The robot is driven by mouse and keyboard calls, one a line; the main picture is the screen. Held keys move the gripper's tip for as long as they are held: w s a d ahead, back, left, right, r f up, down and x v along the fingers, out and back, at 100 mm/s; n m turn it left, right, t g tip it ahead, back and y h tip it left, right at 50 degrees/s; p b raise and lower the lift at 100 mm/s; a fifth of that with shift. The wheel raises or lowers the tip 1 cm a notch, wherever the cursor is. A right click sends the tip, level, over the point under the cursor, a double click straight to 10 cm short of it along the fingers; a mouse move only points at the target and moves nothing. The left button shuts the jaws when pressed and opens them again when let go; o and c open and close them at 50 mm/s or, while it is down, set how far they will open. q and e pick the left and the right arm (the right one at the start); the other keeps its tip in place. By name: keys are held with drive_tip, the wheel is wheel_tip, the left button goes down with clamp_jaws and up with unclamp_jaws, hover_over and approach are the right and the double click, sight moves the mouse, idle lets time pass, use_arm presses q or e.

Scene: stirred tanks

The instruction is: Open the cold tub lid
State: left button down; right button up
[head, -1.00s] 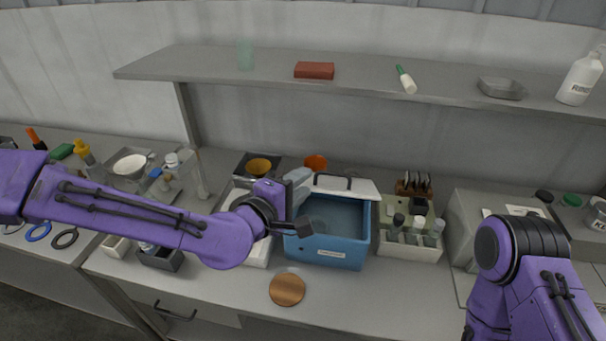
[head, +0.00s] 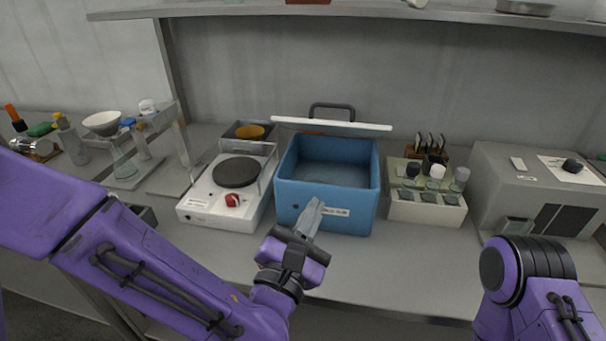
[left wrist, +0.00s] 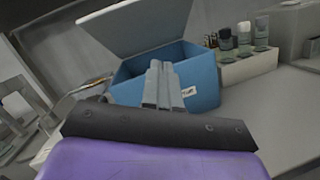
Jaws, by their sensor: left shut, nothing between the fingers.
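The cold tub (head: 355,205) is a blue box with a white label on its front, standing in the middle of the bench. Its white lid (head: 335,126) is raised at the back edge, with a dark handle (head: 332,108) behind it, and the tub's inside shows. In the left wrist view the lid (left wrist: 135,22) stands tilted up above the tub (left wrist: 205,77). My left gripper (head: 313,210) is shut and empty in front of the tub's front wall; I cannot tell if it touches it. The fingers also show closed in the left wrist view (left wrist: 160,78). My right gripper is out of view.
A white hotplate (head: 205,200) with a red knob stands left of the tub. A vial rack (head: 425,210) stands close on its right, then a grey box (head: 520,200). A shelf (head: 400,12) runs above. Bench front right of my left gripper is clear.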

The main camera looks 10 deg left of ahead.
use_arm(q)
drive_tip(key=a+r+n+t+y, duration=0.1)
drive_tip(key=a+r+n+y, duration=0.1)
drive_tip(key=a+n+y, duration=0.35)
drive_tip(key=n+h+p, duration=0.1)
drive_tip(key=n+p, duration=0.2)
drive_tip(key=p, duration=0.1)
approach(305, 124)
drive_tip(key=w+f, duration=0.2)
drive_tip(key=w, duration=0.2)
drive_tip(key=w+r+p, duration=0.1)
drive_tip(key=w+r, duration=0.1)
drive_tip(key=shift+r+m+h+p, duration=0.35)
drive_tip(key=shift+r, duration=0.05)
drive_tip(key=shift+d, duration=0.1)
drive_tip(key=shift+w, duration=0.1)
